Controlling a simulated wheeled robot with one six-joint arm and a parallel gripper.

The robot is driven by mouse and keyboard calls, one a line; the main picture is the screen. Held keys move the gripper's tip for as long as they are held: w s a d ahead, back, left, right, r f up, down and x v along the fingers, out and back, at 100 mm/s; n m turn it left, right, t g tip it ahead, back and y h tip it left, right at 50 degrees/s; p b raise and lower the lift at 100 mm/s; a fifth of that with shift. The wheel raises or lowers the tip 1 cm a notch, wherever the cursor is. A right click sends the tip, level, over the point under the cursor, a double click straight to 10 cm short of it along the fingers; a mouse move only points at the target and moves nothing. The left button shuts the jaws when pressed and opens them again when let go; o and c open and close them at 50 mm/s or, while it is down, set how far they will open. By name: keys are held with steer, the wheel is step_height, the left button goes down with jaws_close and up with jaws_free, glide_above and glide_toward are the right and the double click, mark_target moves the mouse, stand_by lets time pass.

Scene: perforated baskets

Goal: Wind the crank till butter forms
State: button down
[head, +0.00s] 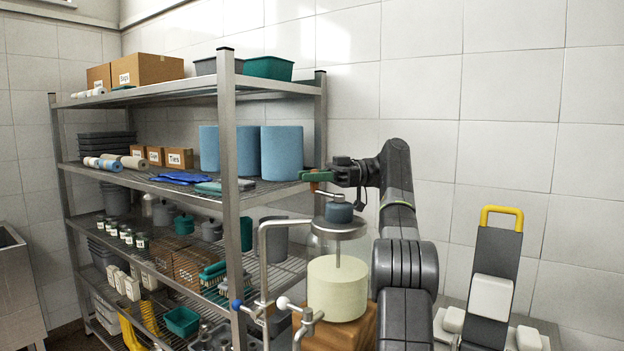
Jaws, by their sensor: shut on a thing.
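The churn stands in front of the shelf, with a pale cream-yellow mass (337,288) in its clear jar. A grey metal lid (339,229) and a blue-grey hub (339,212) sit on top, and a thin rod runs down into the mass. My gripper (315,177) is above and slightly left of the hub, with green fingers pointing left. It is shut on a small orange-brown piece (314,187), which looks like the crank's handle. Most of that piece is hidden by the fingers, and its link to the hub is not clear.
A wooden block (352,328) is under the churn. A bent metal pipe (263,255) stands at its left, with a blue knob (236,304) and a white knob (283,302) nearby. The loaded wire shelf (228,150) is close on the left. A yellow-handled board (497,265) stands right.

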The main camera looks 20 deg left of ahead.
steer(key=shift+f, duration=0.1)
steer(key=c, duration=1.3)
jaws_free()
steer(key=shift+d, duration=0.25)
steer(key=shift+o, duration=0.2)
steer(key=shift+a, duration=0.1)
steer(key=shift+r, duration=0.25)
steer(key=shift+r+p, duration=0.45)
steer(key=shift+p, duration=0.15)
step_height(320, 180, up, 9)
steer(key=p, duration=0.8)
steer(key=shift+f+p, duration=0.1)
steer(key=shift+p, duration=0.3)
